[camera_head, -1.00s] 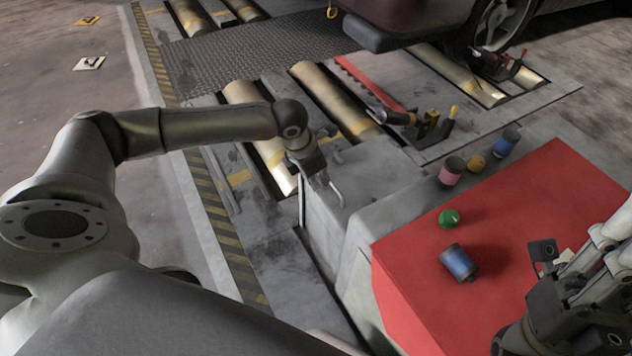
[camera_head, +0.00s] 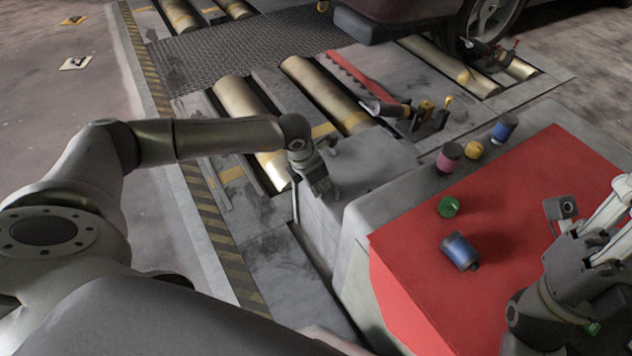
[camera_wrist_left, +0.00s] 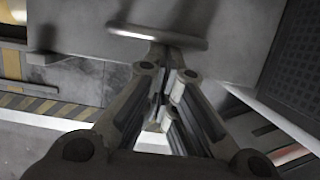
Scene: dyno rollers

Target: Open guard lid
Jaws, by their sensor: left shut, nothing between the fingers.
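The guard lid appears to be the grey top (camera_head: 370,160) of a low box beside the rollers, and it lies flat. A pale bar handle (camera_wrist_left: 158,37) shows in the left wrist view, standing off the grey surface. My left gripper (camera_head: 322,188) points down at the near left edge of the box and hides most of the handle in the head view. In the wrist view, its fingers (camera_wrist_left: 163,88) are shut and empty, close to the handle; I cannot tell whether they touch it. My right gripper (camera_head: 590,245) is at the lower right, its fingertips unclear.
A red-topped bench (camera_head: 520,220) holds a blue can (camera_head: 460,251) and a green cap (camera_head: 448,207). A pink can (camera_head: 449,157), a yellow one (camera_head: 473,149) and another blue can (camera_head: 505,128) stand behind. Metal rollers (camera_head: 325,92) and a car wheel (camera_head: 492,25) are beyond.

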